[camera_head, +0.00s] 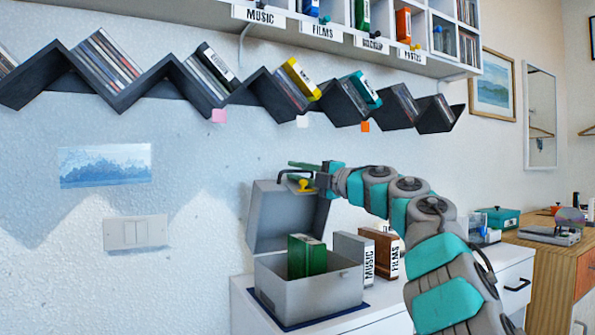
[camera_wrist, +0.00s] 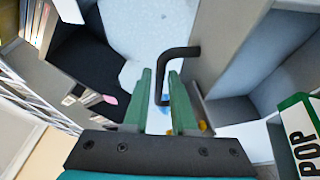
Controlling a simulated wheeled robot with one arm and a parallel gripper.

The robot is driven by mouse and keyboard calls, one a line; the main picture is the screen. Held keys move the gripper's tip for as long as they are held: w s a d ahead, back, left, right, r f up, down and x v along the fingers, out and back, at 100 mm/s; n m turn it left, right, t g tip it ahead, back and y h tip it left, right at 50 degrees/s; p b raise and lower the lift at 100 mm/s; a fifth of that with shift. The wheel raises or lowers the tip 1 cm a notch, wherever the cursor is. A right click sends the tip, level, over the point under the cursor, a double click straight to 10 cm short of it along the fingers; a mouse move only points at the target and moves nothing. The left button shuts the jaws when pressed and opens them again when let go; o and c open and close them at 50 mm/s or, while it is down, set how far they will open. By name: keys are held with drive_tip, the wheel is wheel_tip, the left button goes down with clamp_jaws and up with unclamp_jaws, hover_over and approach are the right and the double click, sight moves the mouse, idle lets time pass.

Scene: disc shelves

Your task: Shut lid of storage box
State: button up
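The grey storage box (camera_head: 308,298) stands on the white cabinet, with a green case (camera_head: 307,257) inside. Its lid (camera_head: 283,217) is raised about upright at the back of the box; it also shows in the wrist view (camera_wrist: 217,50). A black bent handle (camera_wrist: 180,53) sticks out from the lid. My gripper (camera_head: 291,172) is at the top of the lid, by the handle. In the wrist view its green fingers (camera_wrist: 160,72) are on either side of the handle, with a small gap visible. Firm contact is not clear.
A grey MUSIC box (camera_head: 353,252) and a brown FILMS box (camera_head: 383,250) stand right of the storage box. A dark zigzag shelf (camera_head: 262,88) with discs hangs on the wall above my gripper. A green POP case (camera_wrist: 303,140) shows at right in the wrist view.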

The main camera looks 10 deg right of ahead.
clamp_jaws()
idle(1.4)
